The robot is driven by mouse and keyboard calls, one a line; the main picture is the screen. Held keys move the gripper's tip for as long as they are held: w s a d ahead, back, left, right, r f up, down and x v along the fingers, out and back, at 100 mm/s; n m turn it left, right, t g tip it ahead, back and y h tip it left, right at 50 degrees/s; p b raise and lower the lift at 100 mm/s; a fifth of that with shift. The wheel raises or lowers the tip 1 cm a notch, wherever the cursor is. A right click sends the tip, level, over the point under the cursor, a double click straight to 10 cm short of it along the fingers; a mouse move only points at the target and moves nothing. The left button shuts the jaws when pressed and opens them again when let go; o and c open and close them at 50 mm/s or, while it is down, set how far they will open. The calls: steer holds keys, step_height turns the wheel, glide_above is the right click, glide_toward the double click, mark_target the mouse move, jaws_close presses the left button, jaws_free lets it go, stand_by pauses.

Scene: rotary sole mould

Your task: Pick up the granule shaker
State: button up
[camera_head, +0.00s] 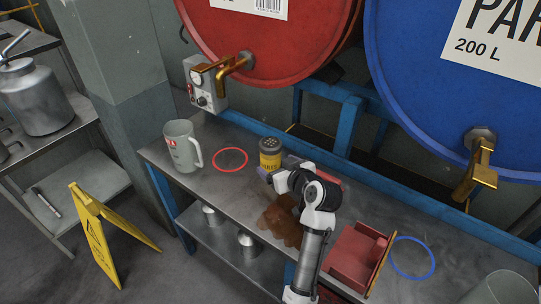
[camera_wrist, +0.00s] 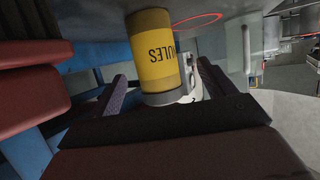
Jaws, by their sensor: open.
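The granule shaker (camera_head: 270,154) is a yellow can with a dark, holed lid, upright on the metal bench. In the wrist view the shaker (camera_wrist: 154,52) appears upside down, with part of its lettering readable. My gripper (camera_head: 277,172) is at the near side of the shaker, low by its body. In the wrist view my gripper (camera_wrist: 165,80) is open, with one finger on each side of the shaker. I cannot tell whether either finger touches it. The shaker's foot is partly hidden by my gripper in the head view.
A pale jug (camera_head: 182,150) and a red ring (camera_head: 230,151) lie to the left on the bench (camera_head: 225,195). A brown spill (camera_head: 280,222) is in front. A red open box (camera_head: 352,255) and blue ring (camera_head: 434,262) are right. Brass taps (camera_head: 478,172) of the drums overhang behind.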

mark_target(276, 161)
steer(key=x, duration=0.1)
steer(key=p+x, duration=0.1)
steer(key=x, duration=0.1)
steer(key=p+x, duration=0.1)
steer(key=x, duration=0.1)
steer(key=shift+w+d+r, duration=0.1)
steer(key=shift+w+r, duration=0.1)
steer(key=shift+w, duration=0.25)
steer(key=shift+w+f, duration=0.3)
steer(key=shift+w, duration=0.1)
steer(key=c, duration=1.3)
steer(key=shift+r, duration=0.1)
